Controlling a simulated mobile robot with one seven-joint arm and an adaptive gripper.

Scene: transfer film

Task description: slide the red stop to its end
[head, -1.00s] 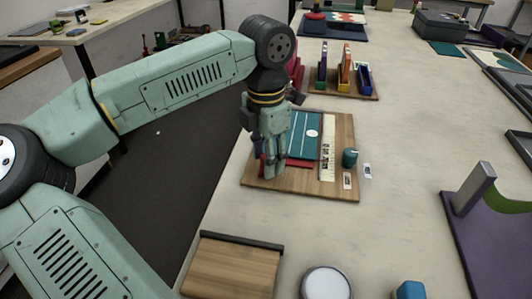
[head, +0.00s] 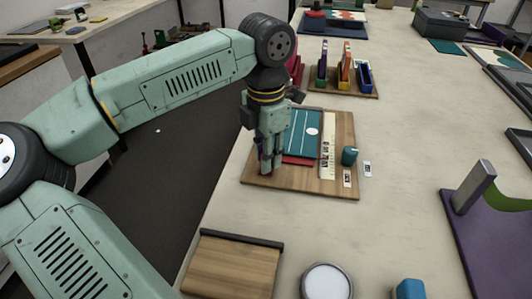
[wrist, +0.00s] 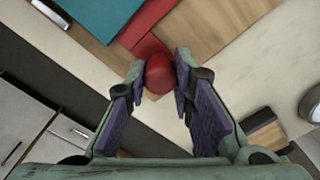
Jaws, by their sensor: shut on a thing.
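The red stop has a rounded red knob (wrist: 159,76) and a flat red bar (wrist: 146,28) behind it in the wrist view. In the head view its red bar (head: 299,161) lies along the near edge of a teal panel (head: 302,133) on a wooden board (head: 310,183). My gripper (head: 271,170) is low over the board's left part, its fingers pointing down. In the wrist view my gripper (wrist: 160,68) is shut on the red knob, one fingertip on each side. The fingers hide the knob in the head view.
A pale scale strip (head: 328,160) runs right of the panel, with a dark green knob (head: 349,156) beyond it. A wooden block (head: 235,265) and a round white-topped thing (head: 326,282) stand nearer. Coloured holders (head: 344,80) stand behind. The table right of the board is mostly clear.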

